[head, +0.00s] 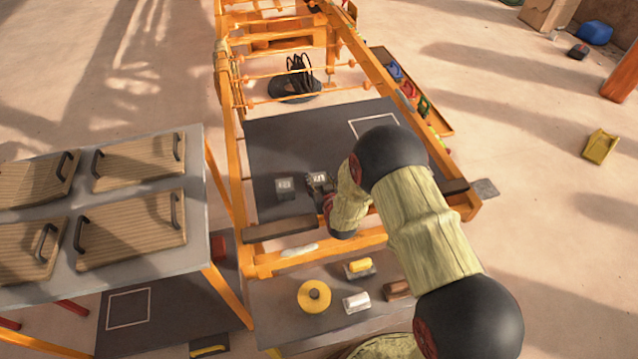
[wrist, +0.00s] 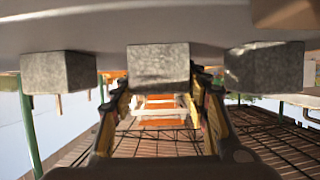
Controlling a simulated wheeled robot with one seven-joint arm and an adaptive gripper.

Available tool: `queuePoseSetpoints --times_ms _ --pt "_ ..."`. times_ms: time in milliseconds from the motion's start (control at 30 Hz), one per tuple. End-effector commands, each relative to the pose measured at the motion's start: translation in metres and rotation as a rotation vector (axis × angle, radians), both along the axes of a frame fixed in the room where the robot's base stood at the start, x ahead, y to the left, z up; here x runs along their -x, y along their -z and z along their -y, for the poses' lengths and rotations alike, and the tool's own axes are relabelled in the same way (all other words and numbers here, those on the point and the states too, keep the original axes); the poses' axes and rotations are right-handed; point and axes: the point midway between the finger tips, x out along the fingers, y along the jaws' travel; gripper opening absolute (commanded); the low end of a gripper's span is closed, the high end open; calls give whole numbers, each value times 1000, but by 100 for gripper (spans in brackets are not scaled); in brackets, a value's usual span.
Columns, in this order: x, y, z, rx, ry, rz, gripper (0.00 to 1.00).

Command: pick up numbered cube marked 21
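Three grey stone-like cubes show in the wrist view, where the dark surface they rest on is at the top: a left cube (wrist: 58,71), a middle cube (wrist: 158,67) and a right cube (wrist: 265,67). No number is readable there. In the head view, one cube (head: 285,188) with a pale marked top sits on the dark mat, and another pale-marked cube (head: 318,178) is at my gripper (head: 322,186). The marks are too small to read. My gripper's fingers (wrist: 161,82) are apart, one on each side of the middle cube. The third cube is hidden behind my arm in the head view.
The dark mat (head: 285,140) lies in an orange frame (head: 236,165), with a white outlined square (head: 374,126) farther back. A table with wooden panels (head: 130,228) stands at left. A lower shelf holds a yellow disc (head: 314,296). The mat's middle is clear.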

Motion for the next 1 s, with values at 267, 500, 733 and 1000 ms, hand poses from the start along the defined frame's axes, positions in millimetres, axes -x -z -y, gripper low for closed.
queuePoseSetpoints --times_ms 267,500,733,1000 --pt "0 0 0 0 0 0 26" --pt "0 0 0 0 0 0 13" --pt "-1 -1 0 -1 0 3 5" --pt "-1 -7 0 -1 0 4 5"
